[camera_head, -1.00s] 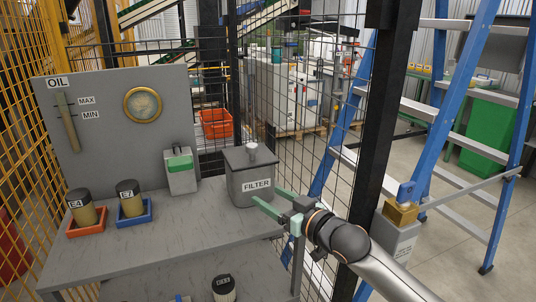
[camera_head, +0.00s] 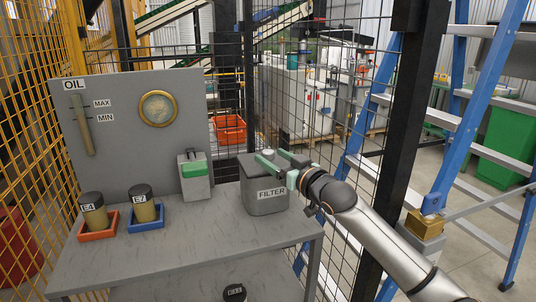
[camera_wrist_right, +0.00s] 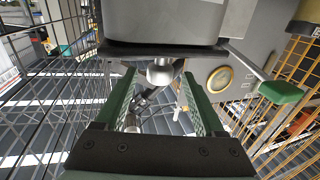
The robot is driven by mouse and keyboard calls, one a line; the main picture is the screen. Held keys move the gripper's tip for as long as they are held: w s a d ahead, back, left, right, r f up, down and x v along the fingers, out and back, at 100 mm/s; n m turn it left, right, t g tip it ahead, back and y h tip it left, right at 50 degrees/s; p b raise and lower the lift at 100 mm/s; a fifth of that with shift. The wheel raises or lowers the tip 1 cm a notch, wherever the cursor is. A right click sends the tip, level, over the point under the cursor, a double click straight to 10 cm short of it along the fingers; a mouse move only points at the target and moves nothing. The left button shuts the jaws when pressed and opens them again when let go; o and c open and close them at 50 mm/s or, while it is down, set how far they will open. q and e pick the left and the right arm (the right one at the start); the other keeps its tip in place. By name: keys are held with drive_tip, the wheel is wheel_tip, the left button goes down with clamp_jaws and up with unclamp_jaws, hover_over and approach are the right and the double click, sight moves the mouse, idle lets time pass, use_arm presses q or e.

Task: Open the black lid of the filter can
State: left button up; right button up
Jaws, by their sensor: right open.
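The filter can (camera_head: 266,202) is a grey box labelled FILTER, standing at the right end of the grey bench. Its black lid (camera_head: 247,163) lies flat on top, with a round pale knob (camera_head: 268,154). My right gripper (camera_head: 273,159) is open just above the lid, with its green fingers near the knob. In the right wrist view the picture is turned over: the knob (camera_wrist_right: 160,73) shows between the two green fingertips, with a gap on each side. The lid's dark edge (camera_wrist_right: 130,49) and the can wall (camera_wrist_right: 165,20) are above it. My left gripper is out of view.
The bench (camera_head: 185,255) carries a grey box with a green handle (camera_head: 194,170) left of the can. Dark-capped filters E4 (camera_head: 94,213) and E7 (camera_head: 143,205) stand in red and blue trays. An OIL panel (camera_head: 130,130) rises behind. Wire mesh (camera_head: 330,150) stands close behind and right.

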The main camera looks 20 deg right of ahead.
drive_tip(key=shift+x, duration=1.35)
drive_tip(key=shift+c, duration=0.2)
clamp_jaws()
